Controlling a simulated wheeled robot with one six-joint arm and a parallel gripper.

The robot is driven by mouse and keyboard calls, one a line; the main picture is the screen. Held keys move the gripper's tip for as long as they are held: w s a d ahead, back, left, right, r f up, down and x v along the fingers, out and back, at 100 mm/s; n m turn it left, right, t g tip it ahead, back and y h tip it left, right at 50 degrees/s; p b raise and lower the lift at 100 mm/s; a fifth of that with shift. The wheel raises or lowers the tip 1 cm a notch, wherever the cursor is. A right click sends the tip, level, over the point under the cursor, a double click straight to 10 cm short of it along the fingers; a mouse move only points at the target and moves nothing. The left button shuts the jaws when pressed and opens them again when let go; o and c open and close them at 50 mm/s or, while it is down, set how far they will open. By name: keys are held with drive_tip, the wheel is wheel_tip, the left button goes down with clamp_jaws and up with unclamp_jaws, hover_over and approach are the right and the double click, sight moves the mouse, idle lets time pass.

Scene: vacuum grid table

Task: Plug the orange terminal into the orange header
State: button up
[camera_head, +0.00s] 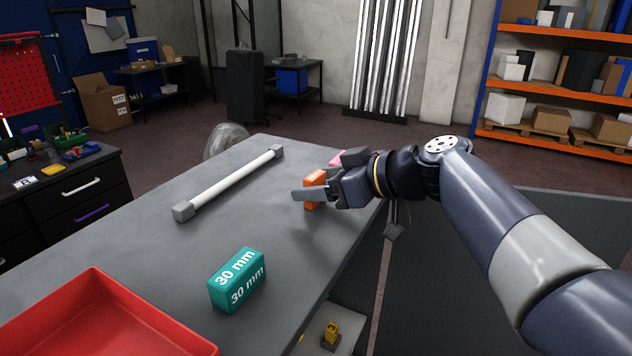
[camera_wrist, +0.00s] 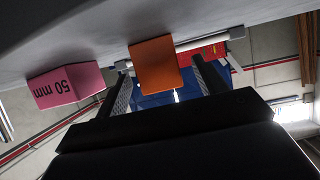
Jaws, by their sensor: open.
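My gripper (camera_head: 312,190) is open at the table's right side, fingers pointing left. An orange block (camera_head: 316,178) stands at its fingers, partly hidden by the near finger. In the wrist view, which looks upside down, the orange block (camera_wrist: 155,66) shows between the two spread fingers (camera_wrist: 161,72), with a gap visible on both sides. No label shows on it, and I cannot tell whether it is the terminal or the header. No second orange piece is clearly visible on the table.
On the grey table (camera_head: 150,262) are a teal "30 mm" block (camera_head: 237,280), a red tray (camera_head: 92,272) and a white bar (camera_head: 232,182) with grey ends. A pink "50 mm" block (camera_wrist: 66,86) stands near my gripper. A small yellow piece (camera_head: 331,332) sits below the table edge.

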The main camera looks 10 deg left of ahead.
sight(319, 181)
drive_tip(key=x, duration=0.3)
drive_tip(key=shift+w+a+p, duration=0.15)
drive_tip(key=shift+p, duration=0.25)
drive_tip(key=c, duration=1.1)
drive_tip(key=shift+o, duration=0.2)
wheel_tip(319, 181, up, 28)
drive_tip(key=p, duration=0.2)
